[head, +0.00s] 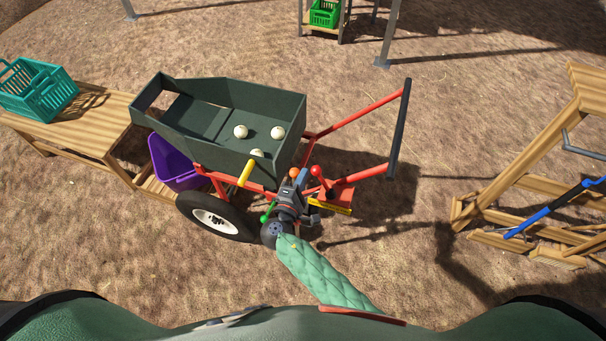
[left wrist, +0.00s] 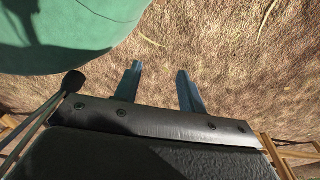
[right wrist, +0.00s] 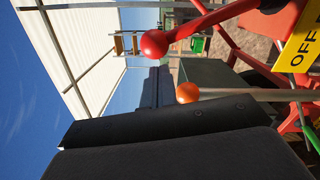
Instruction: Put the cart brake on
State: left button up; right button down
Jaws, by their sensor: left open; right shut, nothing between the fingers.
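The cart (head: 233,113) has a dark green hopper on a red frame. Beside its near wheel is a cluster of levers: one with a red knob (head: 314,170), one with an orange knob (head: 294,173) and one with a green knob (head: 264,219). A yellow plate (head: 332,207) is by them; it reads OFF in the right wrist view (right wrist: 303,42). My right gripper (head: 302,176) is shut and empty among the knobs. In the right wrist view, the red knob (right wrist: 154,43) and orange knob (right wrist: 187,92) are close to its fingers; contact is unclear. My left gripper (left wrist: 158,78) is open above bare ground.
A wooden bench (head: 75,123) with a teal basket (head: 40,90) stands at the left. A purple crate (head: 173,163) is beside the cart. A wooden frame (head: 530,160) with a blue-handled tool stands at the right. Ground between cart and frame is clear.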

pick_arm(q)
jog(key=shift+s, duration=0.1)
pick_arm(e)
jog(key=shift+d, duration=0.1)
pick_arm(q)
jog(key=shift+f, duration=0.15)
jog(key=w+d+r+b, duration=0.4)
jog(key=w+r+b, duration=0.15)
jog(key=r, duration=0.45)
jog(key=w+d+r+b, duration=0.3)
jog(key=w+r+b, duration=0.25)
jog(key=r, duration=0.45)
notch_tip(320, 180, up, 23)
jog(key=d+h+b, duration=0.1)
jog(key=b, duration=0.5)
jog(key=shift+d, duration=0.25)
pick_arm(e)
jog(key=s+d+r+m, duration=0.1)
jog(key=s+d+m, duration=0.1)
jog(key=d+m, duration=0.3)
jog(key=s+d+r+m, duration=0.1)
jog(key=d+m, duration=0.4)
jog(key=d, duration=0.1)
jog(key=shift+s+d+r+y, duration=0.25)
jog(key=shift+s+d+y, duration=0.05)
jog(key=shift+s, duration=0.1)
